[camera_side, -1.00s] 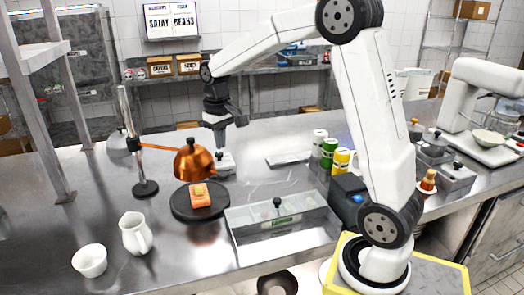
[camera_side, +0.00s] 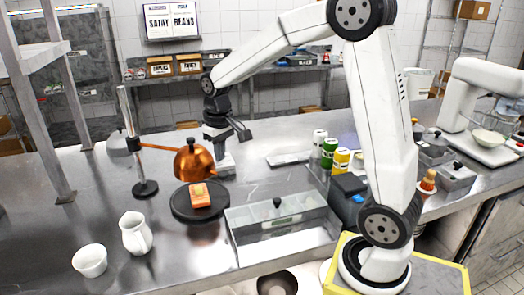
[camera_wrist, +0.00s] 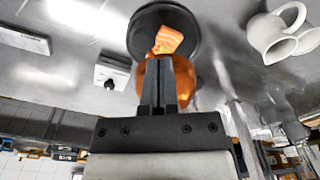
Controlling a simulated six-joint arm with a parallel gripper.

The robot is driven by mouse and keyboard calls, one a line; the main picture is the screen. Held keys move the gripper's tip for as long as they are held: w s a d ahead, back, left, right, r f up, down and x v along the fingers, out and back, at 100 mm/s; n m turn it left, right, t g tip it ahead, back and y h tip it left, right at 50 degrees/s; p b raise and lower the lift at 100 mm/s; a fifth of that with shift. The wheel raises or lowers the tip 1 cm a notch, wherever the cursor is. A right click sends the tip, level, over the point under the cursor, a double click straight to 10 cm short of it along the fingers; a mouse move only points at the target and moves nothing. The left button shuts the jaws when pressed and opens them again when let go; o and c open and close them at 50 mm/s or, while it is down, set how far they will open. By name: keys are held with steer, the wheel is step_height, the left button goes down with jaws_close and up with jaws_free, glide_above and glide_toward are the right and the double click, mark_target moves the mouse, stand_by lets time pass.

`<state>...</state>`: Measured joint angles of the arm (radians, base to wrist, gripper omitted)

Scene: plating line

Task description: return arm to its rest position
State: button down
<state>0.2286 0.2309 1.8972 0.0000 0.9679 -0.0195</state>
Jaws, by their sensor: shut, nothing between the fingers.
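My gripper (camera_side: 221,150) hangs behind the copper dome (camera_side: 193,162) in the side view, and part of it is hard to make out there. In the wrist view the gripper's two dark fingers (camera_wrist: 158,62) are together with nothing between them, and they overlap the copper dome (camera_wrist: 184,82). The dome hangs from a stand beside and above a round black plate (camera_side: 181,211). A block of orange food (camera_side: 198,194) sits on that plate. The plate (camera_wrist: 140,37) and the food (camera_wrist: 168,40) also show in the wrist view.
A white pitcher (camera_side: 136,233) and a white cup (camera_side: 90,260) stand at front left. A clear-lidded metal bin (camera_side: 285,238) is front centre. Several bottles, including a green-labelled one (camera_side: 329,152), stand right of centre. The counter around the plate's left side is clear.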

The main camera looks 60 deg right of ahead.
steer(key=s+a+f+n+t, duration=0.2)
steer(key=s+a+f, duration=0.7)
steer(key=s, duration=0.3)
steer(key=shift+s+a+f, duration=0.15)
steer(key=shift+a+f, duration=0.05)
steer(key=shift+f, duration=0.05)
steer(key=c, duration=1.3)
jaws_free()
